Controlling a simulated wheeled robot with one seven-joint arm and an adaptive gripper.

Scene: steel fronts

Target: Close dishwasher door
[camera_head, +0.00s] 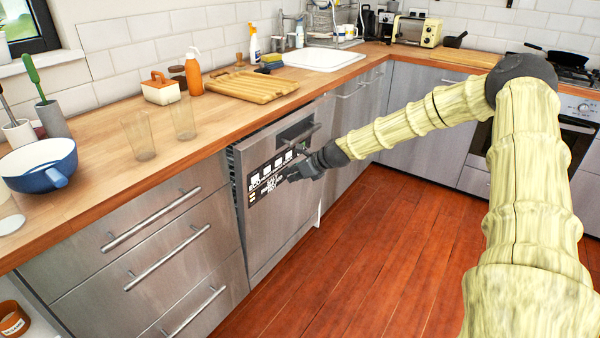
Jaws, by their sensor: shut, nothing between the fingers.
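The dishwasher door (278,211) is a steel front under the wooden counter, left of the middle of the view. It stands nearly upright, with a dark gap along its upper left edge where a little of the inside shows. A dark handle recess and black-and-white labels are on its upper part. My gripper (296,173) is shut and empty, at the upper part of the door's front. It seems to touch the door, but I cannot tell for certain. It hides part of the labels.
Steel drawers (160,255) with bar handles stand left of the door. The counter (105,190) above holds glasses, a blue pan (38,165) and a cutting board (250,86). The wooden floor (375,250) in front is clear. An oven (550,145) stands at the right.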

